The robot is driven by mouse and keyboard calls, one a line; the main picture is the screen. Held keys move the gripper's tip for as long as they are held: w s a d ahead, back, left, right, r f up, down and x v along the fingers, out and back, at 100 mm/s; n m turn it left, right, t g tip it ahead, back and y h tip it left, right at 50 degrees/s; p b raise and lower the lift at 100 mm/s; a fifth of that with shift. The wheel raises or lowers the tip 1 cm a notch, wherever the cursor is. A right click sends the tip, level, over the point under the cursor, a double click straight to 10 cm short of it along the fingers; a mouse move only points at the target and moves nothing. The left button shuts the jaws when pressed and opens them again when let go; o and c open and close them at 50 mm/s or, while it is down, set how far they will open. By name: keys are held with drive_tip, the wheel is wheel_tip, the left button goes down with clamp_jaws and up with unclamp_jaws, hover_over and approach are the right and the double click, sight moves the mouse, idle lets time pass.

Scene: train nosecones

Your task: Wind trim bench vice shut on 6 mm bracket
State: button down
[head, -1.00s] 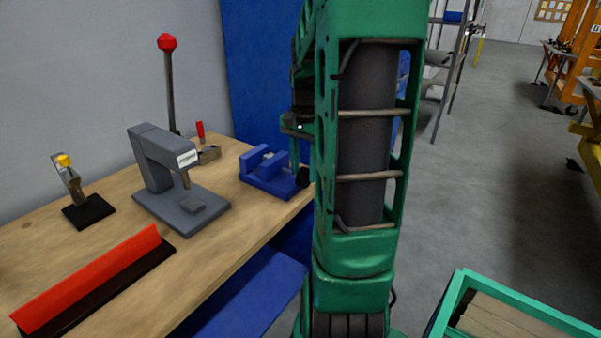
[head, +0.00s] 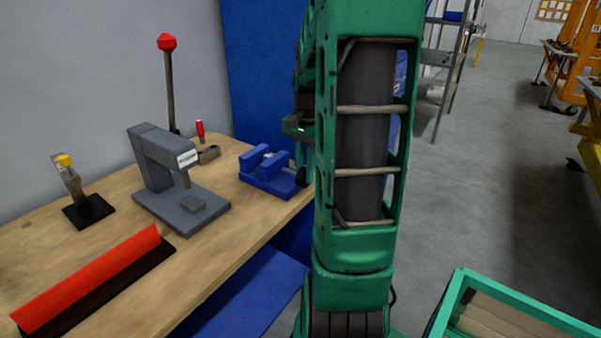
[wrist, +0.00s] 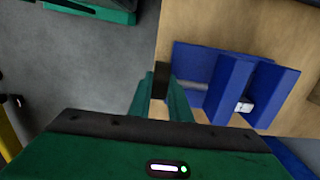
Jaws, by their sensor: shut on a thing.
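The blue bench vice (head: 268,182) sits at the right end of the wooden bench, and also shows in the wrist view (wrist: 222,92). A small pale piece, which looks like the bracket (wrist: 243,106), sits in the gap between the blue jaws. I cannot tell whether both jaws touch it. A grey screw (wrist: 192,85) runs from the vice toward my gripper. My gripper (wrist: 165,98) is shut on the dark vice handle (wrist: 161,78) at the screw's outer end. In the head view, my arm hides part of the gripper and handle.
A grey press (head: 158,165), a red-topped lever (head: 168,80), a yellow-tipped clamp (head: 75,195) and a red bar (head: 90,280) share the bench (head: 35,240). A green-edged crate (head: 455,300) stands at lower right. Grey floor lies open beyond my arm.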

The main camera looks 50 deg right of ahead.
drive_tip(key=y, duration=0.2)
drive_tip(key=d+y, duration=0.1)
drive_tip(key=y, duration=0.1)
drive_tip(key=shift+w+f+y, duration=0.1)
drive_tip(key=shift+f+y, duration=0.05)
drive_tip(key=shift+y, duration=0.15)
drive_tip(key=shift+d+f+g+y, duration=0.1)
drive_tip(key=shift+g+y, duration=0.05)
drive_tip(key=shift+y, duration=0.5)
drive_tip(key=shift+d+g+y, duration=0.1)
drive_tip(key=shift+g+y, duration=0.05)
drive_tip(key=shift+y, duration=0.5)
drive_tip(key=shift+w+y, duration=0.1)
drive_tip(key=shift+y, duration=0.3)
drive_tip(key=c, duration=1.6)
unclamp_jaws()
drive_tip(key=shift+c, duration=0.2)
drive_tip(key=shift+d, duration=0.1)
drive_tip(key=v, duration=1)
drive_tip(key=shift+r, duration=0.25)
drive_tip(key=shift+w, duration=0.1)
